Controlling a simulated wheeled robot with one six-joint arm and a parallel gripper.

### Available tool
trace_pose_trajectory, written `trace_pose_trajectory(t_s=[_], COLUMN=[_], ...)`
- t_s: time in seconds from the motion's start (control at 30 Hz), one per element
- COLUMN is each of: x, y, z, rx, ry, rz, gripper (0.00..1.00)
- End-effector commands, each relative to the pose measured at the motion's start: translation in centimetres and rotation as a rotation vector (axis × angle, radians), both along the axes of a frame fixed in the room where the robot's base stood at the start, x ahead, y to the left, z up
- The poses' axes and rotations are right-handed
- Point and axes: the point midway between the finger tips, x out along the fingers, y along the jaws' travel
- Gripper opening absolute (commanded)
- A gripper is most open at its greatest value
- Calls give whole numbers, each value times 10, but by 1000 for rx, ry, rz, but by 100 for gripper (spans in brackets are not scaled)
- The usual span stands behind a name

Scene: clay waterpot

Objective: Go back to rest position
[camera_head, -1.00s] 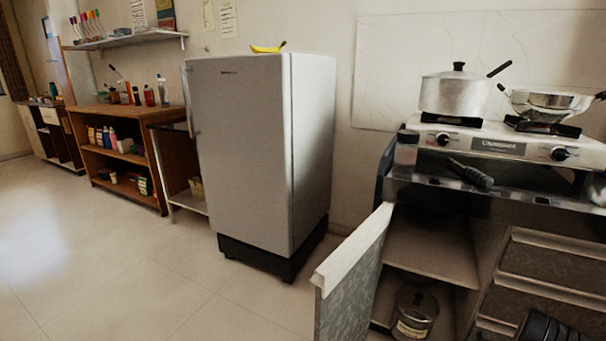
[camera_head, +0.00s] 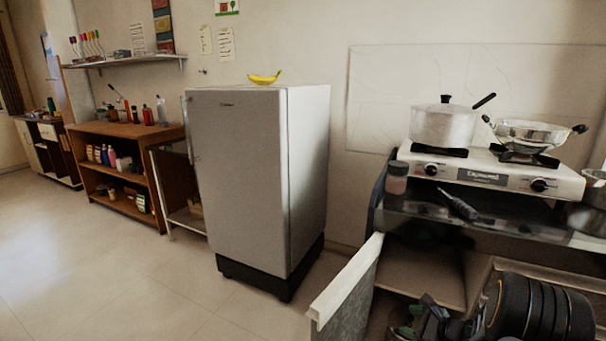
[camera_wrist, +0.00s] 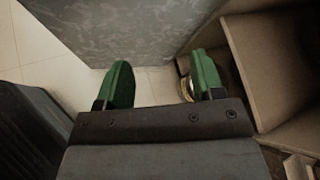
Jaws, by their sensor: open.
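My gripper (camera_wrist: 158,88) is open in the wrist view, its two green fingertips apart with bare floor showing between them. A small part of a round, pale metal item shows just behind the right finger. In the head view my gripper (camera_head: 420,325) is at the bottom edge, in front of the open cabinet below the stove, partly cut off by the frame. The open cabinet door (camera_head: 345,300) stands to its left, and it also fills the top of the wrist view (camera_wrist: 125,30).
A gas stove (camera_head: 480,176) with a lidded pot (camera_head: 443,126) and a pan (camera_head: 533,136) stands above the cabinet. A fridge (camera_head: 245,180) with a banana (camera_head: 265,78) on top stands left of the door. Wooden shelves (camera_head: 115,165) line the wall further left. The tiled floor (camera_head: 90,270) at left is clear.

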Motion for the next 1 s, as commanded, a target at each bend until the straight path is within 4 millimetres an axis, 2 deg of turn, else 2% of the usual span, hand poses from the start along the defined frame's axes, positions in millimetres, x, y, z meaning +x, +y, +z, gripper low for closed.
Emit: trace_pose_trajectory(t_s=[0.03, 0.1, 0.17, 0.3, 0.4, 0.5, 0.6, 0.73, 0.87, 1.0], x=[-5, -19, -35, -85, -121, -153, -177, -197, -207, -212], y=[24, 55, 80, 127, 145, 153, 153, 149, 145, 149], z=[57, 104, 143, 234, 288, 333, 370, 403, 422, 429], rx=[-73, -181, -282, -559, -766, -968, -1149, -1338, -1460, -1519], ry=[-20, -39, -61, -122, -172, -220, -264, -307, -332, -344], rz=[115, 281, 428, 784, 1013, 1207, 1356, 1491, 1565, 1600], gripper=[62, 62, 62, 62, 62, 62, 62, 62, 62, 62])
